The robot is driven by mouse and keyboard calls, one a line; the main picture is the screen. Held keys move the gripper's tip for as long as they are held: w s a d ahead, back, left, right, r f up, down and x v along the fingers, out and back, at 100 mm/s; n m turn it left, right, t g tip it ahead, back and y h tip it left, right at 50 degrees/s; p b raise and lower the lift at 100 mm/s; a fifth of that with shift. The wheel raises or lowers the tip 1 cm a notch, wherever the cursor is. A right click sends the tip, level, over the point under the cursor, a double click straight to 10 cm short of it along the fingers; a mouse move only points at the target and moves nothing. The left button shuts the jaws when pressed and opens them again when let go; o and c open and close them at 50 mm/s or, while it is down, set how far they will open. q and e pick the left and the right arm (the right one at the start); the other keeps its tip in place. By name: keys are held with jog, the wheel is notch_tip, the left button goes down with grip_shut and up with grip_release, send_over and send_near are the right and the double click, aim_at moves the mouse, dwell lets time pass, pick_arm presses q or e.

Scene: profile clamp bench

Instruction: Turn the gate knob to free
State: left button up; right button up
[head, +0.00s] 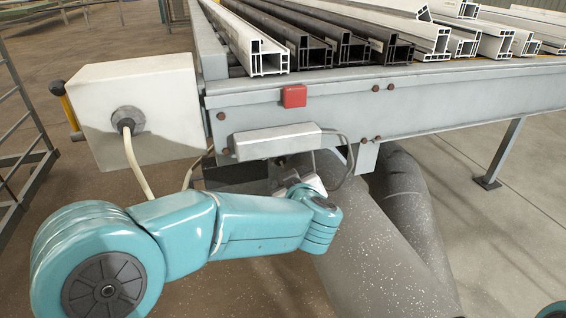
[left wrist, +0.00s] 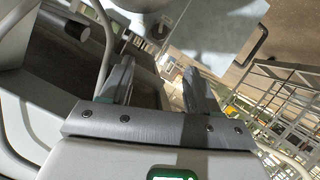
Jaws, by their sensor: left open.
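I cannot make out the gate knob for certain in either view. In the left wrist view a short cylinder with a dark end (left wrist: 72,30) shows at the upper left; I cannot tell whether it is the knob. My left gripper (left wrist: 158,76) is open, its two fingers apart with nothing between them. In the head view my left arm reaches in from the left, and its gripper is mostly hidden beyond the wrist, below the bench's front edge. My right gripper is not in view.
White and dark profiles (head: 335,45) lie on the bench (head: 420,98). A red block (head: 294,96) and a grey box (head: 277,140) with cables sit on its front. A white cabinet (head: 165,85) stands left. Thick grey pipe-like shapes (head: 375,245) lie below. Railings (left wrist: 285,100) show at right.

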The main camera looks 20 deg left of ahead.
aim_at(281, 162)
pick_arm(q)
jog(key=b+x, duration=0.3)
jog(key=x, duration=1.1)
jog(key=shift+w+a+f+b, duration=0.15)
jog(key=shift+w+f+b, duration=0.15)
jog(key=shift+b, duration=0.1)
jog(key=shift+w+a+f, duration=0.15)
jog(key=shift+w+a, duration=0.2)
jog(key=shift+w, duration=0.25)
jog(key=c, duration=1)
